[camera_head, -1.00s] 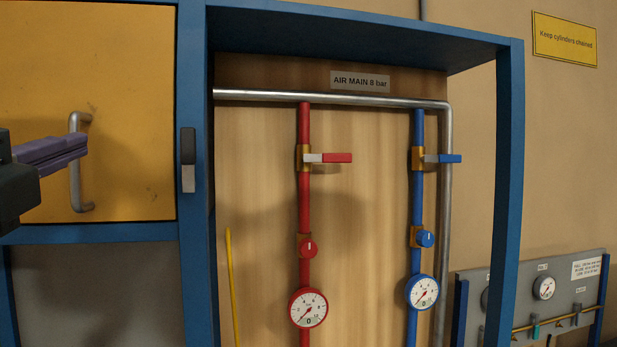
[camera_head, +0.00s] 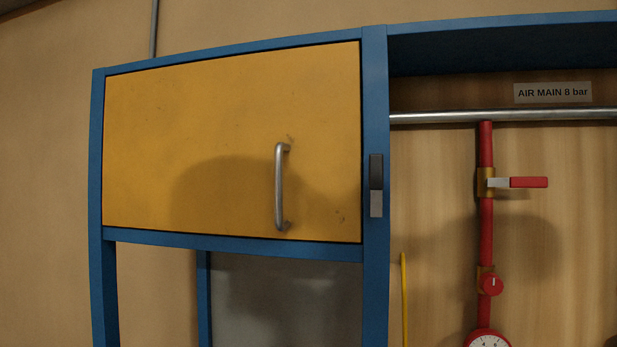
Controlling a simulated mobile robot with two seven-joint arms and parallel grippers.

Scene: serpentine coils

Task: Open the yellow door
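The yellow door (camera_head: 200,130) is a flat panel set in a blue frame (camera_head: 375,100) at the left of the head view. It looks shut, flush with the frame. A vertical metal bar handle (camera_head: 279,188) is on its right part. A dark and light grey block (camera_head: 376,186) is on the blue post right of the door. Neither of my grippers is in view. A soft shadow falls across the door around the handle.
Right of the post, a grey pipe (camera_head: 440,118) runs under an "AIR MAIN 8 bar" label (camera_head: 553,92). A red pipe (camera_head: 486,225) carries a red-handled valve (camera_head: 527,182), a red knob (camera_head: 492,284) and a gauge (camera_head: 488,340). Below the door is a grey panel (camera_head: 285,300).

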